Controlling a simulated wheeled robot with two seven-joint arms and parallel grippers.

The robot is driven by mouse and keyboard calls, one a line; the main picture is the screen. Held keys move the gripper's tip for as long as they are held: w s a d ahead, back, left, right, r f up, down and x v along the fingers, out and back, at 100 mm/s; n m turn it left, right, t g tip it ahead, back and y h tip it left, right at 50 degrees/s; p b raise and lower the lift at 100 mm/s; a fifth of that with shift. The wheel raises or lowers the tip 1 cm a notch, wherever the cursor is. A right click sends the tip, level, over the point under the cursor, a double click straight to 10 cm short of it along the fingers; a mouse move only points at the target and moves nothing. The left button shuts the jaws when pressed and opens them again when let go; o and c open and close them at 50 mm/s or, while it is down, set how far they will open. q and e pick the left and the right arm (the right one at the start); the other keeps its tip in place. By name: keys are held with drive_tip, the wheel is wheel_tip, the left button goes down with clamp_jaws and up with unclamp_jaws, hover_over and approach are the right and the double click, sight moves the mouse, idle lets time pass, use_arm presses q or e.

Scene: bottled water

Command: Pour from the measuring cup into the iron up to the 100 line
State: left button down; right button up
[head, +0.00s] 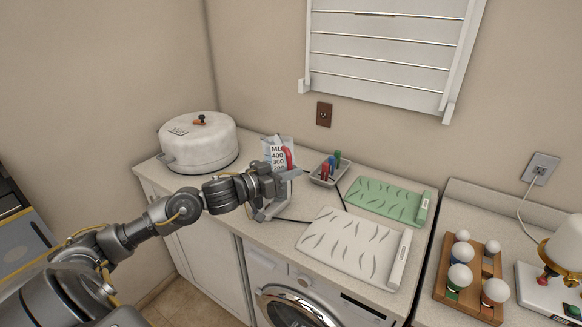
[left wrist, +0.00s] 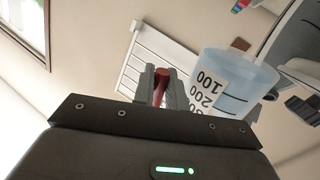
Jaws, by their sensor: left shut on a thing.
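The measuring cup (head: 277,152) is clear and pale blue, with a printed ML scale and a red handle. It is held roughly upright above the counter. In the left wrist view the cup (left wrist: 235,82) shows its 100 and 200 marks; any water level is hard to make out. My left gripper (head: 284,174) is shut on the red handle, also seen between its fingers in the left wrist view (left wrist: 160,88). A pale grey object (head: 264,211) with a dark cord, apparently the iron, stands below and behind the gripper, mostly hidden. Its 100 line cannot be seen. My right gripper is out of view.
A white lidded pot (head: 199,148) stands left of the cup. A small tray (head: 322,177) with coloured items, a green board (head: 380,200) and a white board (head: 345,245) lie to the right. A wooden bulb holder (head: 482,306) and lamp (head: 566,246) stand farther right.

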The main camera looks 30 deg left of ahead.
use_arm(q)
drive_tip(key=a+n+p, duration=0.1)
drive_tip(key=p, duration=0.2)
drive_tip(key=w+a+n+p, duration=0.1)
drive_tip(key=p, duration=0.2)
drive_tip(key=shift+w+r+n+g, duration=0.15)
drive_tip(key=shift+n+g, duration=0.15)
drive_tip(key=shift+n, duration=0.1)
idle(0.7)
drive_tip(key=shift+r+p, duration=0.2)
drive_tip(key=shift+p, duration=0.5)
drive_tip(key=shift+r, duration=0.2)
idle(0.4)
